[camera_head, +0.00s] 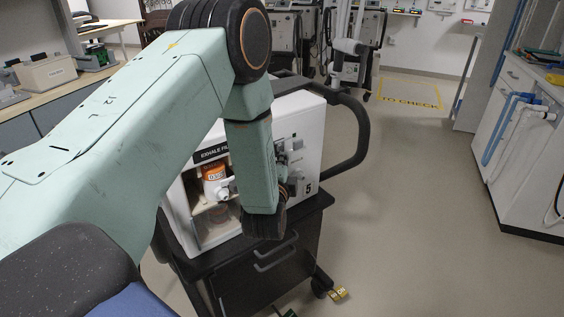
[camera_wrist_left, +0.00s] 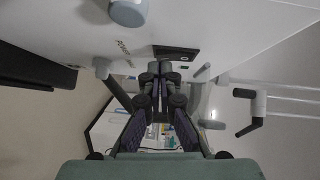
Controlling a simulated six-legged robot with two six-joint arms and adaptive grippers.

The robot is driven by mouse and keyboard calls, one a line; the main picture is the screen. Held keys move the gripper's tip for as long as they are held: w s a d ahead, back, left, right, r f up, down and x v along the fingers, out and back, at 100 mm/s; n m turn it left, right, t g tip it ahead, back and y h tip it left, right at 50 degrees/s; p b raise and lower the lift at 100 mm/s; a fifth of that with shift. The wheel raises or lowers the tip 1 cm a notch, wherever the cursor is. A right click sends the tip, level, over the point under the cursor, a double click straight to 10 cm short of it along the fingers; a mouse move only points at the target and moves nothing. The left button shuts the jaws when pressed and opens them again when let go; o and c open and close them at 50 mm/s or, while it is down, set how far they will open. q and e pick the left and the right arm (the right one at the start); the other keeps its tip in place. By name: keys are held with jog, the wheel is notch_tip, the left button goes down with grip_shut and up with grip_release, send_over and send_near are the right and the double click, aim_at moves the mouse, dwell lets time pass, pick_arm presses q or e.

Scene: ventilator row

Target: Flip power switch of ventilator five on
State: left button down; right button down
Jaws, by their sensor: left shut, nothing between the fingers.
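Ventilator five (camera_head: 309,130) is a white unit marked "5" on a black cart (camera_head: 262,275) in the head view. My left arm covers much of its front. My left gripper's fingers are mostly hidden behind my own wrist in the head view. In the left wrist view, my left gripper (camera_wrist_left: 160,70) is shut and empty. Its fingertips are close to the white panel, just below and left of the dark power switch (camera_wrist_left: 176,52), beside the "POWER" lettering. I cannot tell whether they touch it, or which way the switch is set. My right gripper is in neither view.
A curved black handle (camera_head: 355,140) sticks out on the ventilator's right. Grey fittings (camera_head: 290,155) and, in the left wrist view, a round knob (camera_wrist_left: 128,12) project near my gripper. Floor is open to the right, before a white cabinet (camera_head: 520,150). More ventilators stand behind.

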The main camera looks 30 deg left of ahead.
pick_arm(q)
jog(key=shift+r, duration=0.1)
jog(key=shift+a, duration=0.1)
jog(key=shift+w+a, duration=0.1)
jog(key=shift+a, duration=0.1)
jog(key=shift+d+f, duration=0.1)
jog(key=shift+f, duration=0.1)
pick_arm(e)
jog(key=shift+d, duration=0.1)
